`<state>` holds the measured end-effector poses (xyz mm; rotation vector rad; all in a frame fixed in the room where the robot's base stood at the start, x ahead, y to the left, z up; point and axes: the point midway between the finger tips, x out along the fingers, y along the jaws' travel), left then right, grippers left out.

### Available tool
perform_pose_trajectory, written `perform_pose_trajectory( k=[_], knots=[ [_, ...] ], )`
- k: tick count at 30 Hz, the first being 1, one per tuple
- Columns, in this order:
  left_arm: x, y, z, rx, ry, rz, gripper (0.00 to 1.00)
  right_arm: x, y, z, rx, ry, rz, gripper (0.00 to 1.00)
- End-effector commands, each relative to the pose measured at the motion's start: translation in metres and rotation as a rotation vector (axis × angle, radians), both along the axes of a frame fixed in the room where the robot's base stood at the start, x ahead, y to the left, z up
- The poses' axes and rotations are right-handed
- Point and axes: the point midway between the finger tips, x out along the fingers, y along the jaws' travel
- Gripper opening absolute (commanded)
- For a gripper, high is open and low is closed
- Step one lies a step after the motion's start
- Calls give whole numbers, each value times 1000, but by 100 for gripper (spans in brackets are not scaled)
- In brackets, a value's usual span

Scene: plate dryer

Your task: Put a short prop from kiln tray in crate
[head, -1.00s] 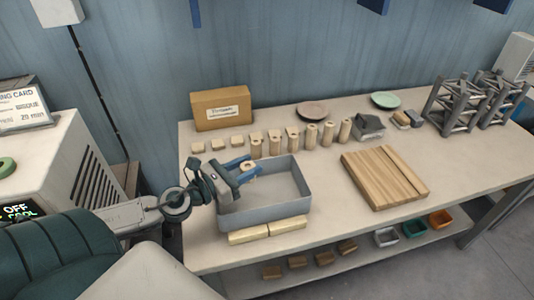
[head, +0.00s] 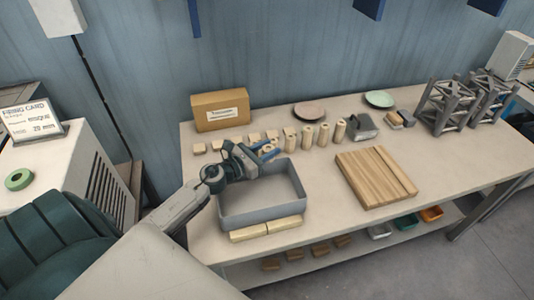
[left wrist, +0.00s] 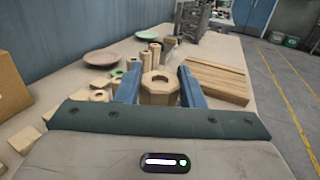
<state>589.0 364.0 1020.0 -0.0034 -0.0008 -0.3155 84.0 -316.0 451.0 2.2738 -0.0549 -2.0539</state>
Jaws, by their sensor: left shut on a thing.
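My left gripper (head: 268,152) has blue fingers and is at the back left of a grey open-topped box (head: 262,217), in front of the row of props. It is shut on a pale short prop; in the left wrist view the prop (left wrist: 160,91) is a faceted block with a round hole, between the fingers. I cannot tell whether the grey box is the kiln tray or the crate; its visible inside looks empty. Taller pale props (head: 323,134) and lower blocks (head: 199,148) stand in a row behind. My right gripper is not in view.
A cardboard box (head: 220,111) stands at the back left. A slatted wooden board (head: 375,178) lies to the right. Two pale bars (head: 267,229) lie before the grey box. Plates (head: 380,99) and a metal frame (head: 452,104) stand farther right.

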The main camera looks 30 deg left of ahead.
Motion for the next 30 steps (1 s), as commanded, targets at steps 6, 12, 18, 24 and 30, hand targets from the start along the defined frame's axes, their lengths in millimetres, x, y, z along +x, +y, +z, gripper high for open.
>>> perform_pose_trajectory(
  k=[6, 12, 18, 24, 30],
  knots=[
    [0, 0, -24, -2, 1, 2, 10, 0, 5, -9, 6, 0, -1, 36],
    [0, 0, -23, 0, 0, 1, 10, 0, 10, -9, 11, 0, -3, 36],
    [-1, 0, -28, 0, 0, 1, 10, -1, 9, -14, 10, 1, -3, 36],
    [-1, 0, -34, -1, 0, 1, 10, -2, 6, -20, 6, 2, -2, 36],
    [-1, 0, -32, -1, 0, 1, 57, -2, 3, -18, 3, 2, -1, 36]
  ],
)
